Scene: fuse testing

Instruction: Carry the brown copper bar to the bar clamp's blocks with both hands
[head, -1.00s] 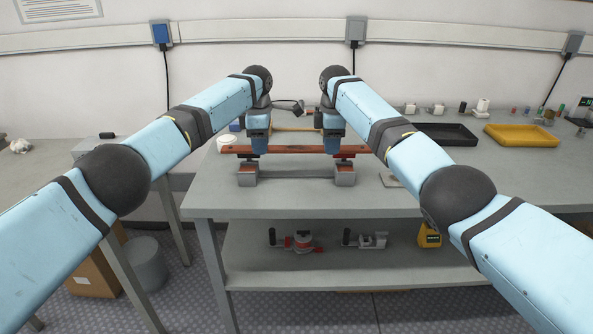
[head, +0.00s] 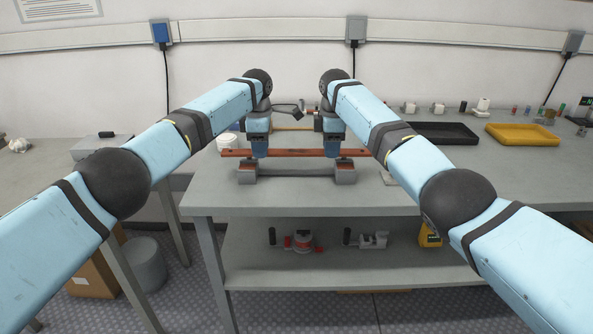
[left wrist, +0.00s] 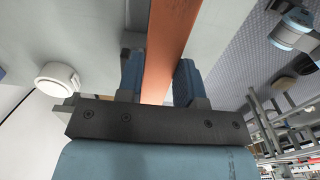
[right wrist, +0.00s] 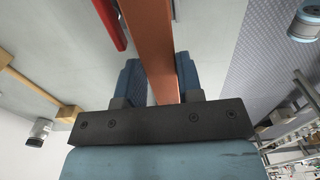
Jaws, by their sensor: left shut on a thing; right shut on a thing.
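The brown copper bar (head: 300,153) is level, running left to right over the table. My left gripper (head: 259,153) is shut on it near its left end. My right gripper (head: 332,153) is shut on it toward its right end. The bar also shows between the fingers in the left wrist view (left wrist: 170,45) and the right wrist view (right wrist: 152,40). The bar clamp's left block (head: 246,175) and right block (head: 345,176) stand at the table's front, just below the bar in the picture. I cannot tell whether the bar touches them.
A black tray (head: 443,133) and a yellow tray (head: 522,134) lie to the right on the table (head: 400,199). A white round item (head: 227,140) is at the back left. A red bar-like thing (right wrist: 110,22) lies beside the copper bar in the right wrist view. Open tabletop lies right of the clamp.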

